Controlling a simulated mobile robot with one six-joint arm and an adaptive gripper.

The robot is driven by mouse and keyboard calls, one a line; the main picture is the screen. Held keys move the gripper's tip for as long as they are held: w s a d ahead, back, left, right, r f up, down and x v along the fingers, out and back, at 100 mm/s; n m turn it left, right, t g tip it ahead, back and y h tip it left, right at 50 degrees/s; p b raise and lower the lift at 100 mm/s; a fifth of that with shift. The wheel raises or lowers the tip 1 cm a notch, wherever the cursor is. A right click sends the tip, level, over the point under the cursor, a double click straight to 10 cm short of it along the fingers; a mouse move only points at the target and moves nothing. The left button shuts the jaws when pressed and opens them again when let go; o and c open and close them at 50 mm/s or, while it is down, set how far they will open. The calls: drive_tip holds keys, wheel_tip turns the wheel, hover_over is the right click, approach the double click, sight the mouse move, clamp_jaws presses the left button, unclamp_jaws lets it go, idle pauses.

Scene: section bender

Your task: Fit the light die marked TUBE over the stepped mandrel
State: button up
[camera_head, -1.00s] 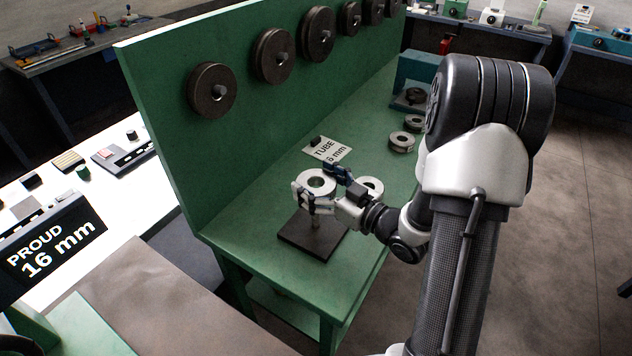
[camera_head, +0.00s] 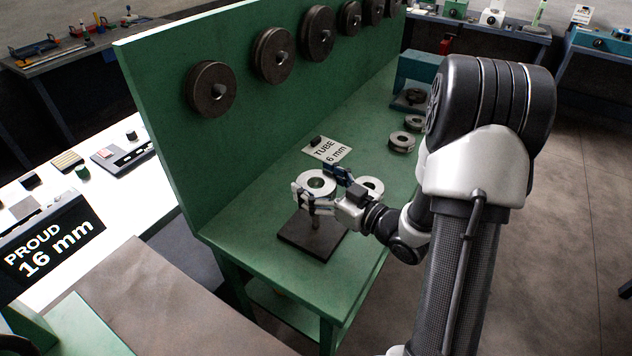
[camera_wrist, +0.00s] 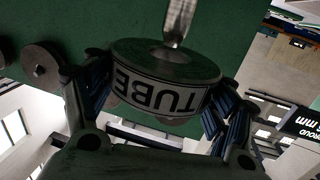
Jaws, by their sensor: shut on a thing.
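My gripper (camera_head: 326,196) is shut on the light ring-shaped die (camera_head: 318,184). The wrist view shows the die (camera_wrist: 165,85) between the two fingers, with the word TUBE upside down on its rim. The stepped mandrel (camera_head: 315,222) stands upright on a dark square base plate (camera_head: 301,246), and the die is held level at its top. In the wrist view the mandrel (camera_wrist: 177,22) comes to the die's bore. I cannot tell whether its tip is inside the bore or just short of it.
A second light die (camera_head: 371,187) lies just behind my gripper. More dies (camera_head: 402,141) sit farther along the green bench (camera_head: 260,235). A TUBE card (camera_head: 328,149) lies near the green back panel (camera_head: 165,110), which carries large dark discs. The bench's front left corner is clear.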

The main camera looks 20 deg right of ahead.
drive_tip(key=shift+f+b, duration=2.2)
drive_tip(key=shift+f, duration=0.25)
drive_tip(key=shift+f+b, duration=0.45)
drive_tip(key=shift+f, duration=1.35)
drive_tip(key=o, duration=1.5)
drive_tip(key=shift+c, duration=0.2)
drive_tip(key=shift+f, duration=0.1)
drive_tip(key=shift+s, duration=0.15)
drive_tip(key=v, duration=1.1)
drive_tip(key=shift+s+d, duration=0.1)
drive_tip(key=shift+s, duration=0.25)
